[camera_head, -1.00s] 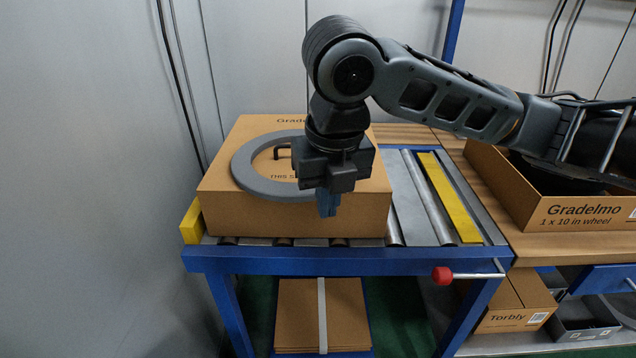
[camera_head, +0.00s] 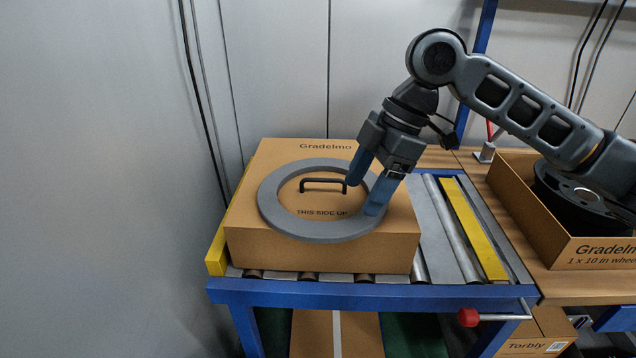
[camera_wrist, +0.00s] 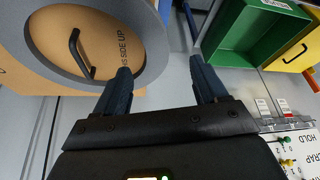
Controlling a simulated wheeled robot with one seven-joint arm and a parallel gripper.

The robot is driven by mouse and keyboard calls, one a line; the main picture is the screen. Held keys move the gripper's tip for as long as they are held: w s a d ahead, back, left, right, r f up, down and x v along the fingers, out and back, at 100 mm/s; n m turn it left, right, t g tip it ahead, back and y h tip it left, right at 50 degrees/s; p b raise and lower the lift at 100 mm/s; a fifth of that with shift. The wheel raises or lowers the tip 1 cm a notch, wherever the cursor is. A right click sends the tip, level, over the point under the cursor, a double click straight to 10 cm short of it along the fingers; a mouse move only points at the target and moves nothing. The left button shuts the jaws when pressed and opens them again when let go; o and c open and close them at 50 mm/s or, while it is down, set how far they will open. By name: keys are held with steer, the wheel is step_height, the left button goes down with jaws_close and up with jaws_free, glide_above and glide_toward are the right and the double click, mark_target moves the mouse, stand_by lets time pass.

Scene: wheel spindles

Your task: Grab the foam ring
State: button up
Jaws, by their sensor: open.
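The grey foam ring (camera_head: 278,218) lies flat on top of a closed cardboard box, around its black handle. Part of it also shows at the upper left of the wrist view (camera_wrist: 42,70). My gripper (camera_head: 362,198) is open and empty, tilted down over the ring's right side. In the head view one blue finger ends near the ring's hole and the other overlaps its right band. The wrist view shows the two fingers (camera_wrist: 160,72) spread apart, the left one by the ring. How high the tips are above the ring is hard to tell.
The cardboard box (camera_head: 320,254) stands on a blue roller conveyor (camera_head: 370,292). The black handle (camera_head: 322,181) rises inside the ring. An open box with a black wheel (camera_head: 510,200) stands at the right. The wrist view shows green (camera_wrist: 258,30) and yellow bins (camera_wrist: 298,48).

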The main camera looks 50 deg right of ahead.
mark_target(344, 227)
steer(key=shift+d+p+x, duration=0.15)
steer(key=shift+p+x, duration=0.15)
steer(key=shift+x, duration=1.65)
steer(key=shift+d+p+x, duration=0.2)
steer(key=shift+p+x, duration=0.05)
steer(key=shift+x, duration=1.7)
steer(key=shift+f, duration=0.1)
steer(key=shift+c, duration=0.4)
steer(key=c, duration=1.1)
